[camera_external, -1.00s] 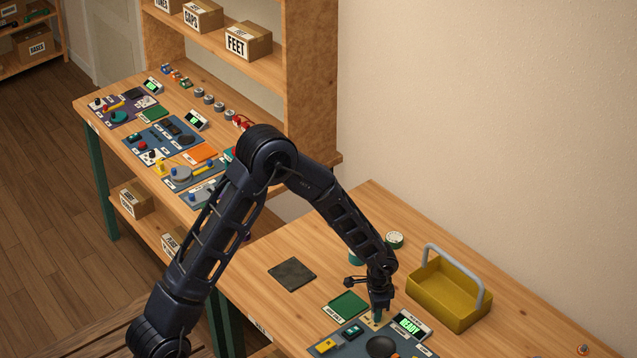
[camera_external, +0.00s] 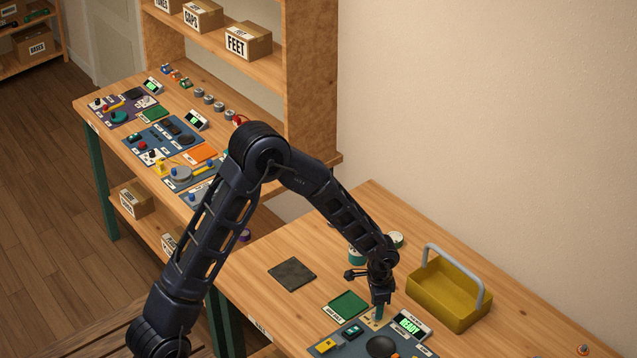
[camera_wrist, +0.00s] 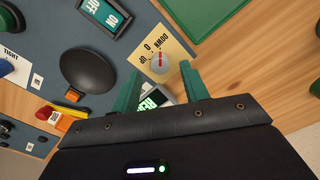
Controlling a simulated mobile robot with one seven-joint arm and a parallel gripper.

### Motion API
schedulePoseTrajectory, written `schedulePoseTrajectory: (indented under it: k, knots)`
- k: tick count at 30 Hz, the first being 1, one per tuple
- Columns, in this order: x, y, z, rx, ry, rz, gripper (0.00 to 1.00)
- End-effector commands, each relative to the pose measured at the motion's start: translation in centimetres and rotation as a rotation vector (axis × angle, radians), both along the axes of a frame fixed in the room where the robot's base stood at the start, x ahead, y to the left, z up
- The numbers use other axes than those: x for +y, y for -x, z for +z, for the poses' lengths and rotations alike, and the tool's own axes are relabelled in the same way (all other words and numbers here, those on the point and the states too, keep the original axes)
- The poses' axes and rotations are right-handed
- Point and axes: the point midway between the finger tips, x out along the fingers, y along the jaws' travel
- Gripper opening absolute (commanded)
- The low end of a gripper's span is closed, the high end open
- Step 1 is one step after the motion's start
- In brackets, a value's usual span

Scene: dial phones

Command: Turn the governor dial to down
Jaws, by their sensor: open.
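The governor dial (camera_wrist: 159,63) is a small round pale knob with a red pointer line, on a cream plate (camera_wrist: 172,44) marked UP, 0 and DOWN in the wrist view. The red line lies roughly along the picture's vertical; which mark it points to is hard to tell. My gripper (camera_wrist: 160,68) is open, with one teal finger on each side of the dial. Contact with the dial cannot be made out. In the external view my gripper (camera_external: 378,313) is over the panel's back edge and hides the dial.
The blue-grey panel (camera_external: 337,346) carries a black dome (camera_external: 381,346), an ON/OFF rocker (camera_wrist: 103,15) and a READY display (camera_external: 410,324) close to my gripper. A green pad (camera_external: 347,303) lies beside it. A yellow caddy (camera_external: 442,302) stands to the right.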

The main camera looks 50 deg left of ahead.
Motion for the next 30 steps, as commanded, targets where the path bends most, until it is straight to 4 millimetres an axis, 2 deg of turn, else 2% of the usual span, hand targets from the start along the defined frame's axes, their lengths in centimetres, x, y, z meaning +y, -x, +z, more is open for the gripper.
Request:
schedulePoseTrajectory:
  k: [6,12,18,30]
  knots:
    - [0.1,-0.1,4.2,-0.004,0.000,0.002,0.45]
    - [0.0,-0.1,6.9,-0.002,0.000,-0.001,0.45]
    - [0.0,0.0,8.0,-0.001,0.001,0.000,0.45]
    - [0.0,0.0,8.1,0.000,0.000,0.000,0.45]
